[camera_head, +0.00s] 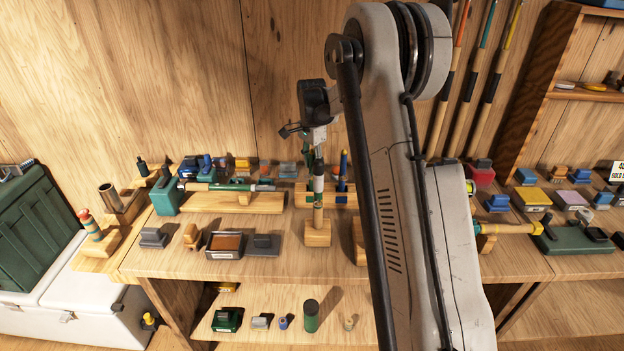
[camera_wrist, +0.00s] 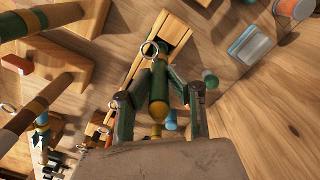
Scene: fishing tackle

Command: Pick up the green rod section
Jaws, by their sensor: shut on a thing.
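The green rod section (camera_wrist: 158,88) shows in the wrist view as a dark green shaft with a gold-coloured end and a metal ring at its side. My gripper (camera_wrist: 158,74) is shut on it, with one finger on each side of the shaft. In the head view my gripper (camera_head: 316,143) is at the upper part of an upright rod over a small wooden block (camera_head: 317,236). The fingers are small there and partly hidden by the wrist. I cannot tell whether the rod's lower end still sits in the block.
A green reel-and-rod piece lies on a wooden stand (camera_head: 232,203) to the left. A blue-handled tool (camera_head: 343,172) stands close on the right. An open brown box (camera_head: 225,244) and small tackle boxes crowd the bench (camera_head: 190,268). Several long rods lean on the back wall.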

